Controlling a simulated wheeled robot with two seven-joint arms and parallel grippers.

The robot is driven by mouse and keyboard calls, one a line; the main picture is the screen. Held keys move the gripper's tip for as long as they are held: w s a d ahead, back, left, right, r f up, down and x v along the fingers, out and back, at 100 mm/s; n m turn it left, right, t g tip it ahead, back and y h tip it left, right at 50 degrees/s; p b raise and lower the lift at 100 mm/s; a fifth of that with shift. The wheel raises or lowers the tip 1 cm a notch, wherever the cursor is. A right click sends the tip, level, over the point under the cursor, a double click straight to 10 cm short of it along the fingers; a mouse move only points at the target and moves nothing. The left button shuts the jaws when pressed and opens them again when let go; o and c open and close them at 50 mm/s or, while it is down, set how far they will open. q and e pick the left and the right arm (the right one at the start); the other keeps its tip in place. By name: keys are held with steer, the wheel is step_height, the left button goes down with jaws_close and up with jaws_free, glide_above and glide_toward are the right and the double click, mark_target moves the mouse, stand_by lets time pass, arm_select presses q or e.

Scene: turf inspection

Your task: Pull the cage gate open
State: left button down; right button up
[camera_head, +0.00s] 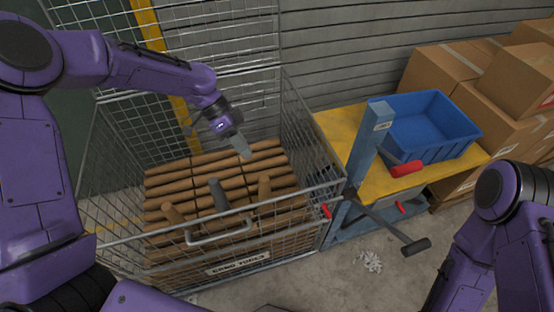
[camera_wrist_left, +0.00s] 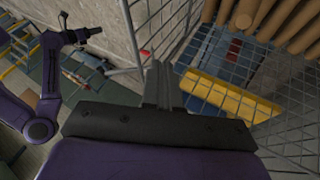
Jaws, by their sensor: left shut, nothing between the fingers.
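The wire-mesh cage (camera_head: 288,110) holds several brown tubes (camera_head: 215,180). Its front mesh side, which I take as the gate (camera_head: 238,262), carries a printed label and stands upright, apparently closed. A grey bar handle (camera_head: 218,238) sits at its top rail. My left gripper (camera_head: 243,150) is above the tubes, behind the front rail, shut and empty, apart from the handle. In the left wrist view its fingers (camera_wrist_left: 160,84) are together, with mesh and tube ends beyond.
A yellow-topped bench (camera_head: 335,125) with a blue bin (camera_head: 430,125) stands right of the cage. A blue post (camera_head: 370,140) and a black-ended lever (camera_head: 412,246) are close to the cage's right corner. Cardboard boxes (camera_head: 445,70) stack behind. White scraps (camera_head: 369,261) lie on the floor.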

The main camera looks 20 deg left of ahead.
arm_select(q)
steer(key=s+d+f+p, duration=0.2)
steer(key=s+d+f, duration=0.3)
steer(key=d+f, duration=0.2)
steer(key=shift+d+f+p, duration=0.3)
steer(key=shift+d+f, duration=0.05)
steer(key=shift+d, duration=0.15)
arm_select(e)
steer(key=shift+w+r, duration=0.15)
steer(key=shift+r, duration=1.2)
